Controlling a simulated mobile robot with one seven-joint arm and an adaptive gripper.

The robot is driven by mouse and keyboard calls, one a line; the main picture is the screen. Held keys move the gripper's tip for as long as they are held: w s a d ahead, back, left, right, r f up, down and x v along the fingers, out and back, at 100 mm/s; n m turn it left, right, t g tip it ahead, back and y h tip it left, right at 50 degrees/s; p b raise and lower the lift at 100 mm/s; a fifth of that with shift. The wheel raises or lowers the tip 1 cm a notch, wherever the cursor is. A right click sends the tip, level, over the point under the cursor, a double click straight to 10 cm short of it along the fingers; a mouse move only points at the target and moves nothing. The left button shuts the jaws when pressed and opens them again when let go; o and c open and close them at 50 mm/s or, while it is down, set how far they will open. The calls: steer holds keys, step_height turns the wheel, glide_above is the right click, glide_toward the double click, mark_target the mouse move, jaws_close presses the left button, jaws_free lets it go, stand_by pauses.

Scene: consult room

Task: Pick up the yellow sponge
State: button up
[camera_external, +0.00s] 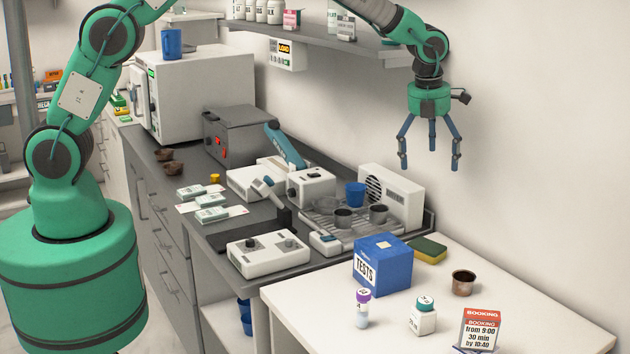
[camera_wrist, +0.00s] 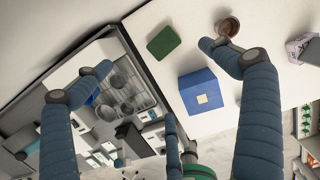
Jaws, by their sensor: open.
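The sponge (camera_external: 428,250), yellow with a green top layer, lies on the white table behind and to the right of the blue TESTS box. In the wrist view its green face (camera_wrist: 164,42) shows at the upper middle, apart from the fingers. My gripper (camera_external: 430,160) hangs in the air above the table, pointing down, with its three blue fingers spread and nothing between them. It is well above the sponge. In the wrist view the fingers come in from the left, right and bottom, around the sponge and box area.
The blue TESTS box (camera_external: 382,265) stands close beside the sponge. A brown cup (camera_external: 463,283), a white bottle (camera_external: 422,318), a purple-capped vial (camera_external: 362,309) and a booking sign (camera_external: 479,330) stand on the table. A shelf (camera_external: 320,38) runs along the wall; equipment fills the grey counter.

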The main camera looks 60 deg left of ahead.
step_height(320, 180, down, 12)
steer(key=shift+r, duration=0.25)
steer(key=shift+f, duration=0.15)
glide_above(426, 246)
steer(key=shift+s+f, duration=0.15)
steer(key=shift+f, duration=1.9)
steer(key=shift+s+f, duration=0.1)
steer(key=shift+f, duration=1.95)
steer(key=shift+f, duration=0.1)
steer(key=shift+w+f, duration=0.2)
steer(key=shift+f, duration=1.05)
steer(key=shift+w+f, duration=0.15)
steer(key=shift+f, duration=1.1)
steer(key=c, duration=1.1)
